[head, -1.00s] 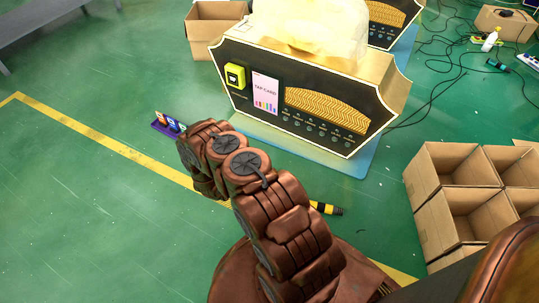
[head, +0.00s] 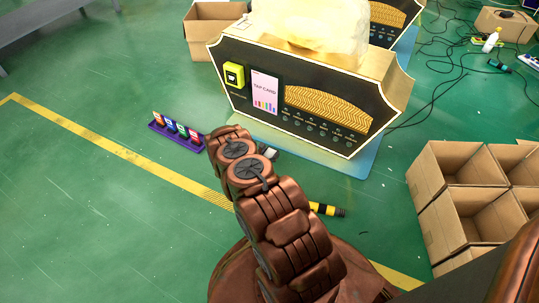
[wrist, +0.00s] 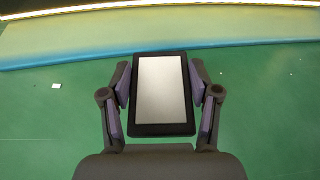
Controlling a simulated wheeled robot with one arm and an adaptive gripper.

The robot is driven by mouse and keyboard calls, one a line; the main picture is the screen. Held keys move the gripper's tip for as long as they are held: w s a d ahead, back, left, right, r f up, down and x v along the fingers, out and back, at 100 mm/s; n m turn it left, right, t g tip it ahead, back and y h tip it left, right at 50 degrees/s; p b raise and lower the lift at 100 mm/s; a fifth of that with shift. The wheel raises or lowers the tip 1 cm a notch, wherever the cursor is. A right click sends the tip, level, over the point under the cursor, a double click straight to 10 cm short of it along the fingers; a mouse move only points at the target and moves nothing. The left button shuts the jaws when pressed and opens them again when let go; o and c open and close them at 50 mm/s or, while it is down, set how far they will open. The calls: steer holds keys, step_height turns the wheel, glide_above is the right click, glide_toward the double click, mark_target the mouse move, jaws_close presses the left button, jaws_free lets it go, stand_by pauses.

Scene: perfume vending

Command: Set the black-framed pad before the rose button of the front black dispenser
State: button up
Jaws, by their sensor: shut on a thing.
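In the wrist view my gripper (wrist: 160,96) is shut on the black-framed pad (wrist: 161,92), which has a pale silver face. One finger lies along each long side of the pad. The front black dispenser (head: 300,110) stands in the head view, with a yellow reader, a "TAP CARD" panel and a row of small buttons (head: 315,131) below a gold grille. The button labels are too small to read, so I cannot tell which is rose. In the head view my arm hides most of my gripper and pad. The wrist view shows the dispenser's blue-yellow base (wrist: 160,32) ahead of the pad.
A purple rack (head: 176,132) with several coloured cards lies on the green floor left of my arm. Open cardboard boxes (head: 470,195) stand at the right. A yellow-black cylinder (head: 327,209) lies beside my arm. Cables and a white bottle (head: 491,40) are at the back right.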

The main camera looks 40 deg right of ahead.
mark_target(269, 148)
steer(key=w+d, duration=0.1)
steer(key=w+d+b, duration=0.1)
steer(key=w+d, duration=0.1)
steer(key=shift+f, duration=0.25)
steer(key=shift+w+d+f+b, duration=0.1)
steer(key=shift+f+b, duration=0.2)
steer(key=shift+b, duration=0.2)
steer(key=shift+f+b, duration=0.9)
steer(key=shift+f, duration=0.5)
steer(key=shift+f, duration=0.1)
steer(key=o, duration=1.1)
steer(key=shift+c, duration=0.2)
